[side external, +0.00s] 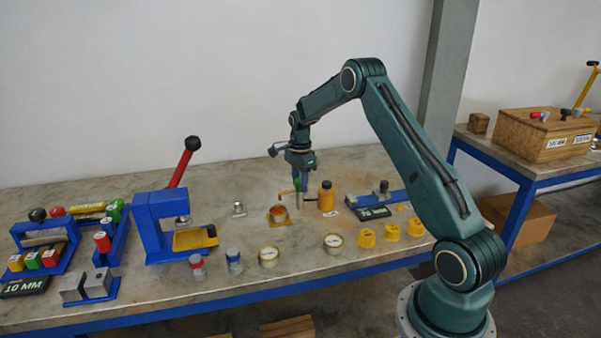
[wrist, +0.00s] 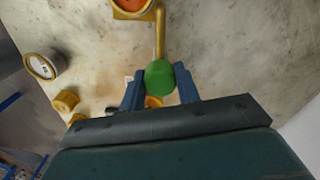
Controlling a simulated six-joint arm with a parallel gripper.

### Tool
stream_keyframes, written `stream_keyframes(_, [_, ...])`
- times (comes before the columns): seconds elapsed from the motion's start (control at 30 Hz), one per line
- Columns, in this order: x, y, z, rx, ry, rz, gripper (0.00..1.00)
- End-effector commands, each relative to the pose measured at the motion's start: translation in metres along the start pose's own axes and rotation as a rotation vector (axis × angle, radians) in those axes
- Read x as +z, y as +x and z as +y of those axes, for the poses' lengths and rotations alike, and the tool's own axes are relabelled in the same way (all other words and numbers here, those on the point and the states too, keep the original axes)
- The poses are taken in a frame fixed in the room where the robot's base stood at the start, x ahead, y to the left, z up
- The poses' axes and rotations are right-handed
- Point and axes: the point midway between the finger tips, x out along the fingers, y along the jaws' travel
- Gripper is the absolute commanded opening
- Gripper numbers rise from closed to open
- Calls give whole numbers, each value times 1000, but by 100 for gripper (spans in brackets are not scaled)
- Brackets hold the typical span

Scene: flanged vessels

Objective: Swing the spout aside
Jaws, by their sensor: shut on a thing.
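The spout is a thin yellow pipe (wrist: 160,35) with a green knob (wrist: 160,78) at its end. In the wrist view it runs from the rim of a yellow vessel with an orange inside (wrist: 133,6). My gripper (wrist: 160,88) is shut on the green knob, one blue finger on each side. In the side view my gripper (side external: 299,194) points down just right of the vessel (side external: 278,215), and the pipe (side external: 286,192) shows beside the fingers. The fingers partly hide the knob there.
An orange bottle (side external: 326,198) stands close to the right of my gripper. Round gauges (side external: 268,256) and yellow caps (side external: 390,230) stand in front. A blue press with a red lever (side external: 183,165) stands to the left. Some table behind my gripper is clear.

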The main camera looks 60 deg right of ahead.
Motion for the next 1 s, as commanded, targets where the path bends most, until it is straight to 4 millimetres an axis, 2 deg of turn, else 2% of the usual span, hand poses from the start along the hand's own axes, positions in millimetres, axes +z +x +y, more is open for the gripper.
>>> stream_keyframes(1.0, [0, -2, 0, -2, 938, 0, 0])
